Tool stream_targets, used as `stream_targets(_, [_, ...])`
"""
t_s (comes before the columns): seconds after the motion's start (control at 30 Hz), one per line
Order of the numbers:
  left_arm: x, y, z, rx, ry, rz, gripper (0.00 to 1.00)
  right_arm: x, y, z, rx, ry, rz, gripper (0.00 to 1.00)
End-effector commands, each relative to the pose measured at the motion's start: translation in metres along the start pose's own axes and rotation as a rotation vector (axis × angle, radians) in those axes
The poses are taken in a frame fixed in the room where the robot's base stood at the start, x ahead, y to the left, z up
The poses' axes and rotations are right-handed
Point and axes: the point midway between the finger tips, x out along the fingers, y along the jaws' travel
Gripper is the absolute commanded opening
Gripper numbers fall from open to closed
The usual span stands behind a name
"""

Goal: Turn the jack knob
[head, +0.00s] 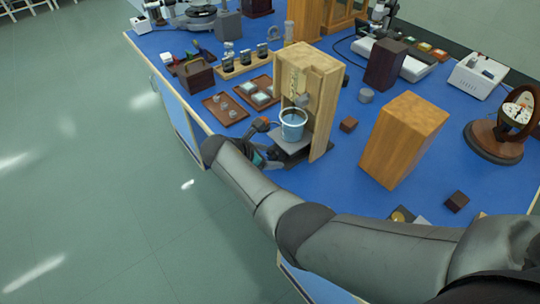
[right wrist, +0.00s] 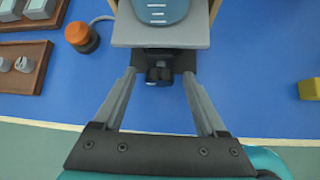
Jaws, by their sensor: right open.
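The lab jack's grey top plate (right wrist: 205,38) shows in the right wrist view, with the dark jack knob (right wrist: 160,76) sticking out below its near edge. In the head view the plate (head: 291,146) stands at the foot of a wooden housing, and the knob is hidden by my right arm. My right gripper (right wrist: 160,85) is open. Its fingers stand on either side of the knob, with a gap visible on both sides. In the head view the right gripper (head: 268,160) is partly hidden behind my own forearm. A blue container (head: 293,124) sits on the plate. My left gripper is out of view.
A wooden housing (head: 323,95) rises around the jack. An orange-topped device (right wrist: 80,36) with a cable lies left of it. Brown trays (head: 224,108) stand further left. A large wooden block (head: 404,140) stands right. Blue bench surface (right wrist: 255,100) is clear right of the knob.

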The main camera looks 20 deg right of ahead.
Motion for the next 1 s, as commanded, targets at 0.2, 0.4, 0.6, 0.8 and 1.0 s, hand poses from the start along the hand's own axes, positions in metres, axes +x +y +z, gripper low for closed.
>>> stream_targets(0.2, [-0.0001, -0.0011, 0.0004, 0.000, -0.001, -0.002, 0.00, -0.0002, 0.0002, 0.0000, 0.000, 0.000, 0.000, 0.57])
stream_targets(0.4, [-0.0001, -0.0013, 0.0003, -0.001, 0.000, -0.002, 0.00, -0.0001, 0.0000, -0.0001, 0.000, 0.000, 0.000, 0.35])
stream_targets(0.6, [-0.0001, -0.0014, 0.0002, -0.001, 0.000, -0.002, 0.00, 0.0000, -0.0001, -0.0001, 0.000, 0.000, 0.000, 0.12])
stream_targets(0.8, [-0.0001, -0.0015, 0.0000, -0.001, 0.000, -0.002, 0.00, 0.0001, -0.0001, -0.0002, -0.001, 0.000, 0.000, 0.00])
stream_targets(1.0, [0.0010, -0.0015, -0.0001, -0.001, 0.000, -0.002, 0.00, 0.0003, 0.0004, -0.0001, -0.007, 0.000, -0.007, 0.00])
